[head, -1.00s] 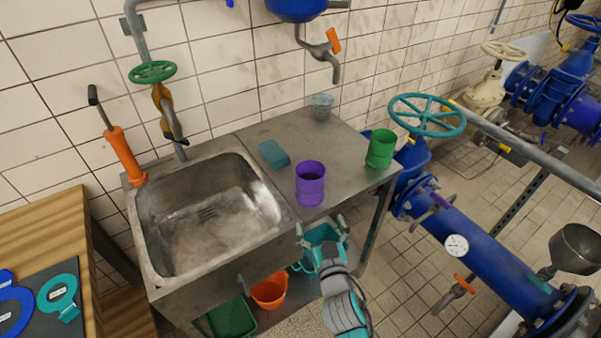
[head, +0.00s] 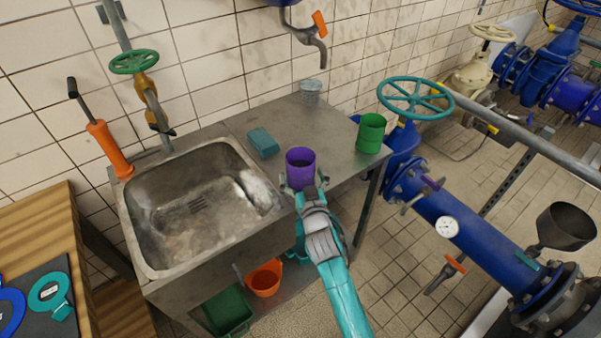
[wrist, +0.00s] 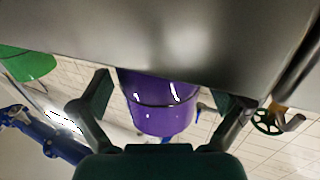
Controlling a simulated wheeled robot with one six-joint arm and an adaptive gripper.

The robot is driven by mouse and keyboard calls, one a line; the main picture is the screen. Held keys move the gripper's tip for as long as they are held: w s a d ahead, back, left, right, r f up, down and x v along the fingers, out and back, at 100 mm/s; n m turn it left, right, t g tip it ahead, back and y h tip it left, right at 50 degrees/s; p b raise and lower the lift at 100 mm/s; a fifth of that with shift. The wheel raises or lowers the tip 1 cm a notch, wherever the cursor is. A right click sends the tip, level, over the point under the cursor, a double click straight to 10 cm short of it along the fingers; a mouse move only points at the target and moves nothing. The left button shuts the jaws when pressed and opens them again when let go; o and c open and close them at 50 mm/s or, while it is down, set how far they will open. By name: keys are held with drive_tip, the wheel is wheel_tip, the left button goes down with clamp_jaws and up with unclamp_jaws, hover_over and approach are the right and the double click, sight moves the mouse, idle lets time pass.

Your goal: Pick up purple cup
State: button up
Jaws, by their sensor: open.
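The purple cup (head: 300,166) stands upright on the metal counter beside the sink, near the counter's front edge. My gripper (head: 311,187) is at the cup's near side in the head view and hides the cup's lower part. In the wrist view the purple cup (wrist: 160,105) shows between the two spread fingers of my gripper (wrist: 165,108). The gripper is open, with a finger on each side of the cup. I cannot tell whether either finger touches it.
A green cup (head: 371,133) stands to the right on the counter (head: 335,125). A teal sponge (head: 263,143) lies left, and a clear glass (head: 311,92) stands behind. The sink (head: 200,210) is at left. A teal handwheel (head: 416,100) and blue pipe are at right.

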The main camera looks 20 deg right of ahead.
drive_tip(key=shift+w, duration=0.7)
drive_tip(key=shift+c, duration=0.3)
drive_tip(key=c, duration=1.2)
